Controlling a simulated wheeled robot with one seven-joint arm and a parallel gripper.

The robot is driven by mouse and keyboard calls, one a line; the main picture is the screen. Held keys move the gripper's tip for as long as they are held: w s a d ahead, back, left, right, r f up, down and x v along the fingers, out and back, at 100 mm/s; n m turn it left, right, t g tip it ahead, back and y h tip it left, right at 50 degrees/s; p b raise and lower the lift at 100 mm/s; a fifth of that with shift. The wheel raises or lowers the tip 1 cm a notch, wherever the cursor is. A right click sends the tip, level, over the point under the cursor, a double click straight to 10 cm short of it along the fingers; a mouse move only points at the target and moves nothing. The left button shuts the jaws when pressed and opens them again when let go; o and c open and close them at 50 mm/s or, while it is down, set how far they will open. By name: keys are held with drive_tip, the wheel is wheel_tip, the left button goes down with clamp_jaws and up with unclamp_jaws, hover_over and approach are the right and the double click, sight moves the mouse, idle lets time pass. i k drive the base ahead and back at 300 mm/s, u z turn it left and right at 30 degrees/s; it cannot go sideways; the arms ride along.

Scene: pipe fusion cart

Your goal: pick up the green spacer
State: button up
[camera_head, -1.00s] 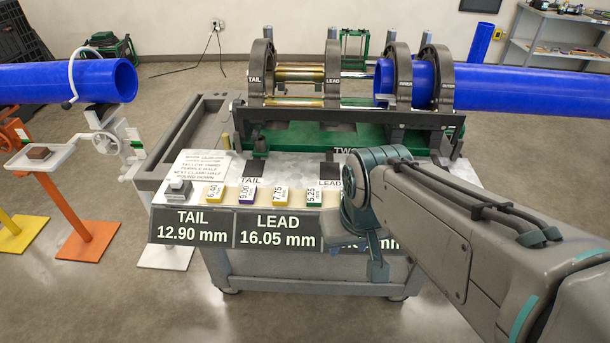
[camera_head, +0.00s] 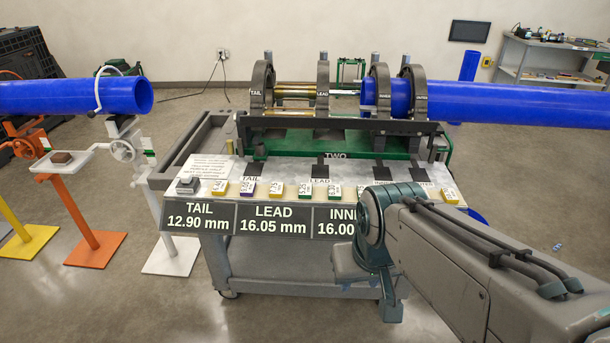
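A small green spacer (camera_head: 305,189) with a white label, which seems to read 5.25, lies in the row of spacers along the cart's front edge. Another spacer that looks green (camera_head: 333,191) lies just right of it; its label is too small to read surely. My arm comes in from the lower right and bends down in front of the cart, right of these spacers. The end of my arm (camera_head: 390,306) hangs below the cart's top edge. Its fingers cannot be made out, so open or shut does not show. Nothing is seen held.
Yellow (camera_head: 220,187) and purple (camera_head: 247,187) spacers lie to the left, another yellow one (camera_head: 450,195) to the right. A grey block (camera_head: 188,184) sits at the left corner. Clamp rings (camera_head: 263,85) and a blue pipe (camera_head: 500,98) stand behind. My arm hides part of the front panel.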

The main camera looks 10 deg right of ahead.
sight(305, 189)
drive_tip(key=z, duration=0.1)
drive_tip(key=i, duration=1)
drive_tip(key=u, duration=0.3)
